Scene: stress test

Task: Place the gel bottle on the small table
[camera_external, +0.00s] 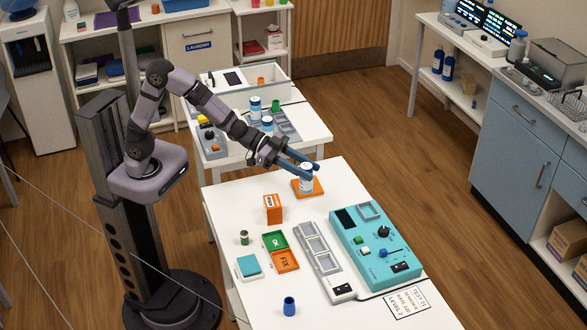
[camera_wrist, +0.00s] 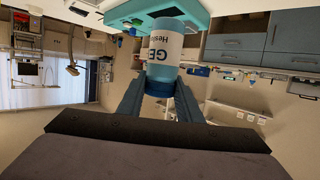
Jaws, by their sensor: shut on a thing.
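A second white table (camera_external: 312,124) stands behind; I cannot tell which is the small one.
The front table holds an orange box (camera_external: 272,209), green OK tray (camera_external: 275,241), orange FIX tray (camera_external: 285,261), grey tray rack (camera_external: 318,250), teal panel (camera_external: 375,250) and blue cup (camera_external: 289,306). The back table holds more bottles (camera_external: 255,106) and a white bin (camera_external: 280,88).

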